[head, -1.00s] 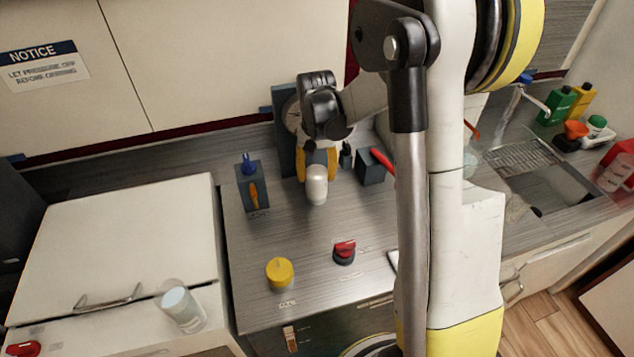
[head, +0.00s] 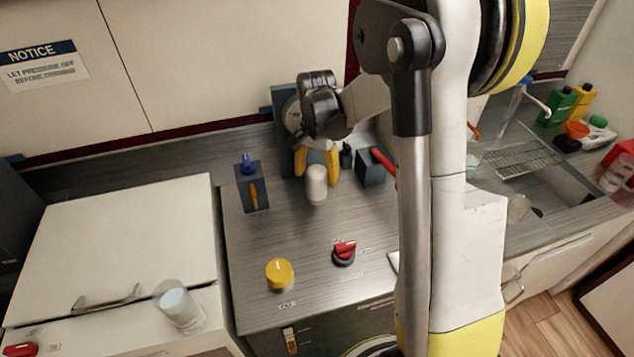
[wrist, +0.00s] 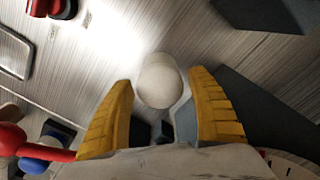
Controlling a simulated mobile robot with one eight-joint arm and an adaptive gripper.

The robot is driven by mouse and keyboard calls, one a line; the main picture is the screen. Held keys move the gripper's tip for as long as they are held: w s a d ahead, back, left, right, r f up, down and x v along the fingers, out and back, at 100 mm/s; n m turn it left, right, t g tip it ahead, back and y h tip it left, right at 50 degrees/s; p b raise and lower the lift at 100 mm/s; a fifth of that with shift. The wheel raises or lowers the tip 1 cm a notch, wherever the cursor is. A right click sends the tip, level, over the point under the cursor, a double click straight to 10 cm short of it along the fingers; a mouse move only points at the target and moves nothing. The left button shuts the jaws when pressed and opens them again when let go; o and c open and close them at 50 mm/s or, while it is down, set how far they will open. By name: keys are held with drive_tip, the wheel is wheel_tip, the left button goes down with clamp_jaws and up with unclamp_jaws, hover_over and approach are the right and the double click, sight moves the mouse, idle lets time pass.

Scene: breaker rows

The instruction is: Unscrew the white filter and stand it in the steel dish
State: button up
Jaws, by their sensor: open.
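The white filter (head: 316,184) is a pale rounded cylinder at the back of the counter, in front of a dark block. It also shows in the wrist view (wrist: 158,82). My gripper (head: 317,168) is open, with one yellow finger on each side of the filter. In the wrist view my gripper (wrist: 160,86) shows narrow gaps between both fingers and the filter. The filter's fixing is hidden. A shallow pale-rimmed tray (wrist: 14,52) shows at the wrist view's left edge; in the head view my arm mostly hides it. I cannot tell if it is the steel dish.
A red-handled part (head: 382,160) is right of my gripper; a dark block with a blue knob and orange lever (head: 252,188) is left. A yellow knob (head: 280,273) and red knob (head: 344,252) stand nearer the front. Counter between them is clear. A sink (head: 540,190) is far right.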

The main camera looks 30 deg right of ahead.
drive_tip(key=m, duration=0.5)
drive_tip(key=shift+m, duration=0.3)
drive_tip(key=m, duration=0.6)
drive_tip(key=shift+m+b, duration=0.3)
drive_tip(key=shift+b, duration=0.05)
drive_tip(key=shift+c, duration=0.5)
drive_tip(key=c, duration=0.8)
drive_tip(key=n, duration=0.4)
drive_tip(key=shift+c, duration=0.3)
drive_tip(key=n, duration=0.9)
drive_tip(key=shift+b, duration=0.3)
drive_tip(key=n, duration=0.4)
